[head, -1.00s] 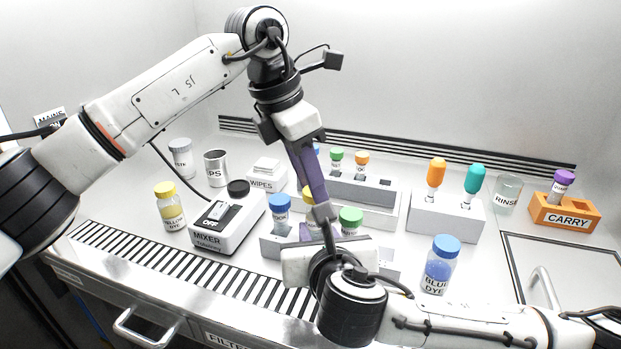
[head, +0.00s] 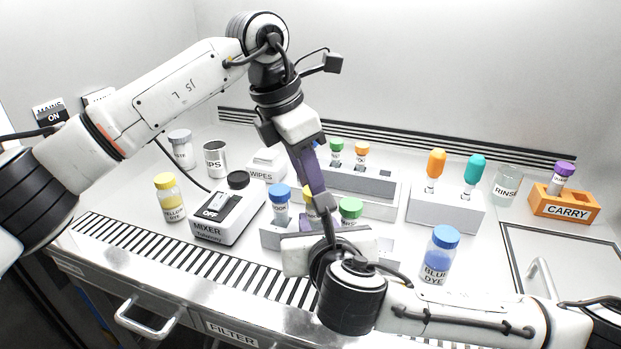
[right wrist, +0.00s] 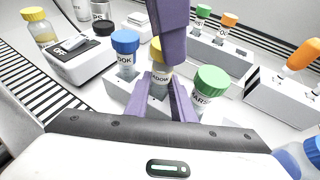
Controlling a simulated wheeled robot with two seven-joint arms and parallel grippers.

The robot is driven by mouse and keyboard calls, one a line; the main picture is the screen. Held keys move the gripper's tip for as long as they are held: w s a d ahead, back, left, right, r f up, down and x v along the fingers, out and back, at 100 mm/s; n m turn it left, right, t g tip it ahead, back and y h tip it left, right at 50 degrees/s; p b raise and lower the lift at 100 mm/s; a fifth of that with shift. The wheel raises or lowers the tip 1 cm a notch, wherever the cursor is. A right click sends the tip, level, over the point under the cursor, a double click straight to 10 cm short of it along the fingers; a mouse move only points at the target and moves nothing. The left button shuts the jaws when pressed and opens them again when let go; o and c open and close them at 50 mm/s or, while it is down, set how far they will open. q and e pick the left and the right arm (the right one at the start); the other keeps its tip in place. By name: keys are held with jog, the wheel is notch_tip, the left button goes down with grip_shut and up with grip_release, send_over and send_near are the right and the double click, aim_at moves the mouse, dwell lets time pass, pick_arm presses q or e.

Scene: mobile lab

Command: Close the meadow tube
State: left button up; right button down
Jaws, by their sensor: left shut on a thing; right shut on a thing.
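The meadow tube (right wrist: 160,74) has a yellow cap (right wrist: 155,48) and a partly hidden label. It stands upright in the front grey rack (right wrist: 119,89), between a blue-capped and a green-capped tube. My right gripper (right wrist: 169,92) is shut on the tube's body, with one purple finger on each side. My left gripper (right wrist: 172,50) comes down from above and is shut on the yellow cap, covering much of it. In the head view, my left gripper (head: 318,195) and my right gripper (head: 322,228) hide most of the tube; a bit of yellow cap (head: 307,191) shows.
The blue-capped tube (head: 280,196) and green-capped tube (head: 351,211) stand close on either side. The blue dye bottle (head: 439,257) is right of the rack. The mixer (head: 225,215) is at left. A rear rack (head: 348,186) holds more tubes. The orange carry rack (head: 564,205) is at right.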

pick_arm(q)
jog(key=shift+f, duration=0.55)
jog(key=m, duration=0.2)
jog(key=m+g, duration=0.1)
jog(key=m, duration=0.3)
jog(key=shift+w+g, duration=0.25)
jog(key=shift+g, duration=0.15)
jog(key=m+g, duration=0.1)
jog(key=m, duration=0.3)
jog(key=o, duration=1)
jog(key=shift+r, duration=0.1)
